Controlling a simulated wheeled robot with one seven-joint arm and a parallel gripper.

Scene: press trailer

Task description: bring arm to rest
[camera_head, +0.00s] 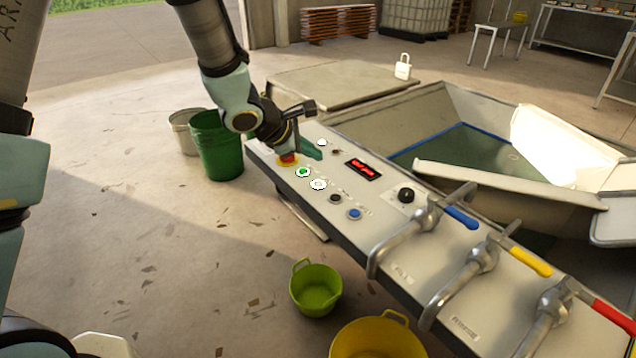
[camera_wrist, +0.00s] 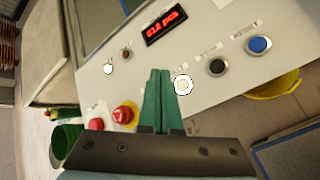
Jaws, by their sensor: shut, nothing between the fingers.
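My gripper (camera_wrist: 157,98) has green fingers that are shut with nothing between them. In the head view, my gripper (camera_head: 312,152) is over the far left end of the grey control panel (camera_head: 318,214), close to the red emergency button (camera_head: 288,158). The green button (camera_head: 303,172), white button (camera_head: 318,184) and blue button (camera_head: 354,214) are nearby on the panel. In the wrist view, the fingertips point over the panel face beside the white button (camera_wrist: 183,84). I cannot tell whether the fingers touch the panel. The red display (camera_wrist: 166,23) is lit.
Three pipe levers with blue (camera_head: 461,217), yellow (camera_head: 531,262) and red (camera_head: 613,315) handles stand along the panel. A green bucket (camera_head: 217,150) stands left of it. A light green basket (camera_head: 316,291) and a yellow basket (camera_head: 378,338) are in front. The left floor is open.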

